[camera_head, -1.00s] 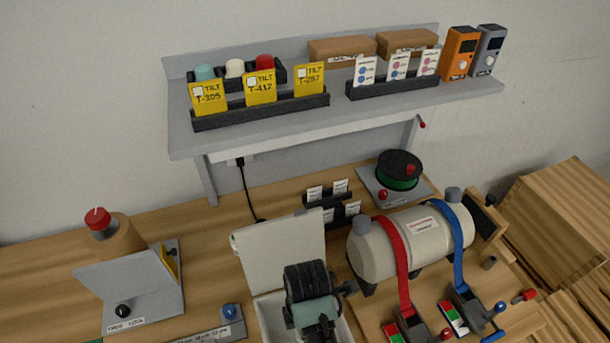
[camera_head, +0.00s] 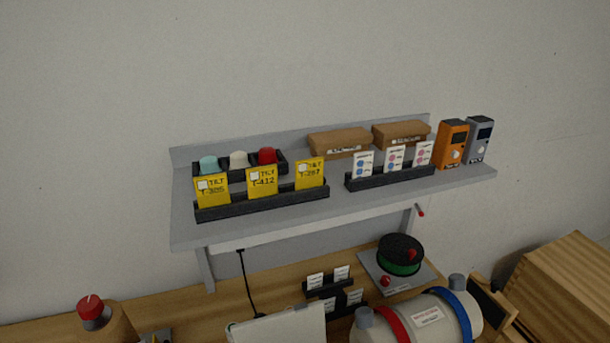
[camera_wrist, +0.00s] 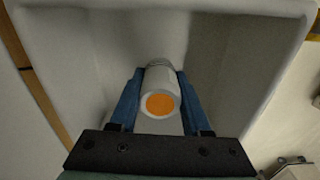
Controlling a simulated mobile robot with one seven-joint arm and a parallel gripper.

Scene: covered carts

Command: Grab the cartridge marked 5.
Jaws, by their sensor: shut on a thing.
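In the wrist view my gripper (camera_wrist: 161,82) has its two blue fingers closed on a pale cylindrical cartridge (camera_wrist: 160,105). The cartridge has a round orange end facing the camera and a grey ribbed part at its far end. No number shows on it from this side. Around and behind it are the pale walls of a white box (camera_wrist: 85,25). In the head view neither my gripper nor the cartridge shows. Only the top of the box's raised white lid (camera_head: 285,328) is visible at the bottom edge.
A wall shelf (camera_head: 225,228) holds yellow tilt cards, coloured caps, brown boxes and two small devices. Below it are a green-and-black reel (camera_head: 400,257), a strapped cream tank (camera_head: 410,322), small card racks (camera_head: 328,284) and a red-topped knob (camera_head: 91,307). A wooden crate (camera_head: 560,282) stands at right.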

